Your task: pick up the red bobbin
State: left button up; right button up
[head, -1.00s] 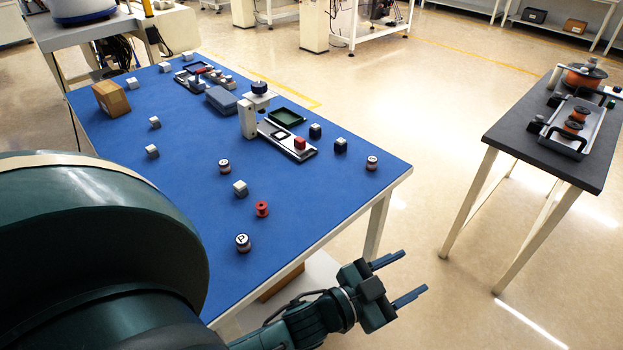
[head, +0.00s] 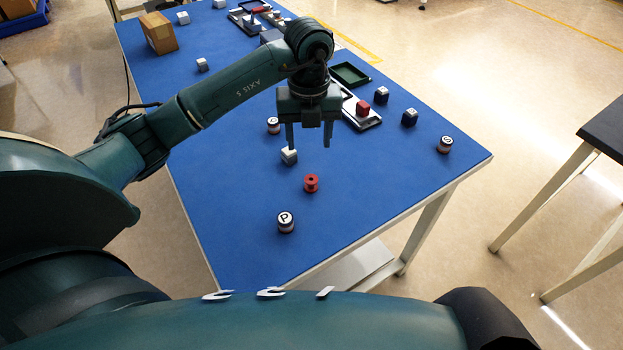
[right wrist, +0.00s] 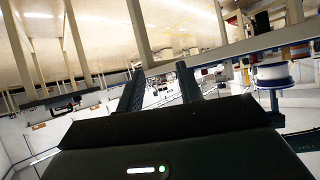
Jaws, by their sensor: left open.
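The red bobbin (head: 311,184) stands upright on the blue table, near its front part in the head view. My left gripper (head: 309,143) is above the table with its jaws apart and pointing down. The bobbin does not show in that view.
A bobbin marked P (head: 285,222) is in front. Another marked bobbin (head: 273,126) is near the left finger, one (head: 444,145) near the right edge.

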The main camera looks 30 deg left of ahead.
aim_at(311, 179)
pick_arm(q)
jog(key=f, duration=0.7)
jog(key=f+p, duration=0.1)
jog(key=f, duration=0.3)
jog(key=shift+d+f, duration=0.15)
jog(key=shift+d, duration=0.1)
jog(key=c, duration=1)
